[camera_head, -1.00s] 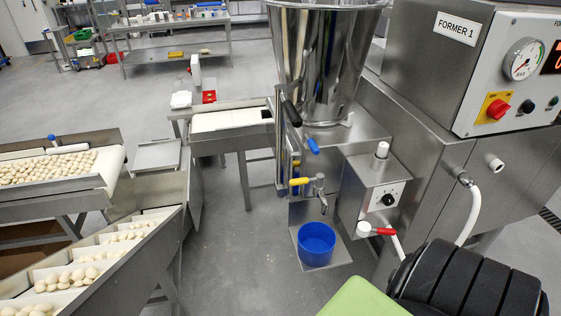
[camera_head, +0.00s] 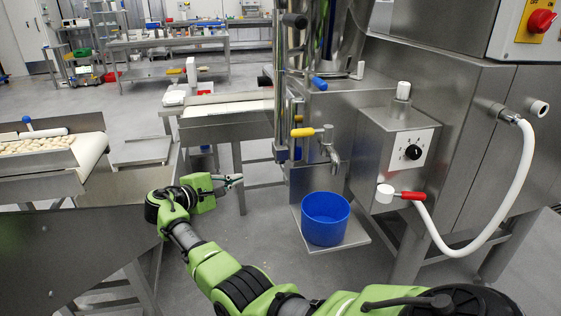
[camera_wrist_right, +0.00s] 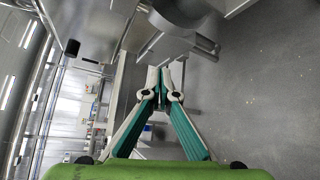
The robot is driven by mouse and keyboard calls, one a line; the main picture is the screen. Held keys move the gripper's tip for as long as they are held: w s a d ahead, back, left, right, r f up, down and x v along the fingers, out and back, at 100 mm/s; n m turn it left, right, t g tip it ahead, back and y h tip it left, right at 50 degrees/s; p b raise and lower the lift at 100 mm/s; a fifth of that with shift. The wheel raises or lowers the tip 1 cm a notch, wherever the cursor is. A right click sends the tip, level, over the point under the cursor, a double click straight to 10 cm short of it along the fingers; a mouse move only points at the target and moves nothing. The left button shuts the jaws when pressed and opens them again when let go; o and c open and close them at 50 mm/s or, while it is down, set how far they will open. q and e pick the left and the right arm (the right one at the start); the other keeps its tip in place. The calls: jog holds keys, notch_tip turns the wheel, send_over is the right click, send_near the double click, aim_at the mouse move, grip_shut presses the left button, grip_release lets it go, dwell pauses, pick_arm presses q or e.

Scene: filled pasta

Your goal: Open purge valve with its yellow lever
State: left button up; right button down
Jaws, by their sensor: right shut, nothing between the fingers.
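The purge valve (camera_head: 329,150) is a small metal tap on the front of the machine. Its yellow lever (camera_head: 303,132) points left, roughly level, from the valve body. My right gripper (camera_head: 228,181) is shut and empty, to the left of and lower than the lever in the head view, apart from it. In the right wrist view the shut fingers (camera_wrist_right: 165,80) meet at their tips with nothing between them. I cannot pick out the yellow lever in that view. My left gripper is out of view.
A blue bucket (camera_head: 325,220) stands on a small shelf under the valve. A grey box with a black knob (camera_head: 413,152) and a red-handled valve (camera_head: 400,195) with a white hose (camera_head: 515,190) are to the right. A blue-handled lever (camera_head: 319,83) is above.

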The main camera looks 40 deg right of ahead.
pick_arm(q)
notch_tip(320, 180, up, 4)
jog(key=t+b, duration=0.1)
jog(key=b, duration=0.5)
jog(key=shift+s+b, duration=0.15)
jog(key=shift+b, duration=0.15)
pick_arm(e)
jog(key=s+r+m+g+h, duration=0.1)
jog(key=s+r+m+g, duration=0.2)
jog(key=r, duration=0.5)
jog(key=s+r+m+g, duration=0.3)
jog(key=s+r, duration=0.1)
jog(key=r, duration=0.4)
jog(key=shift+s+m+h, duration=0.25)
jog(key=shift+m+h, duration=0.05)
jog(key=shift+h, duration=0.1)
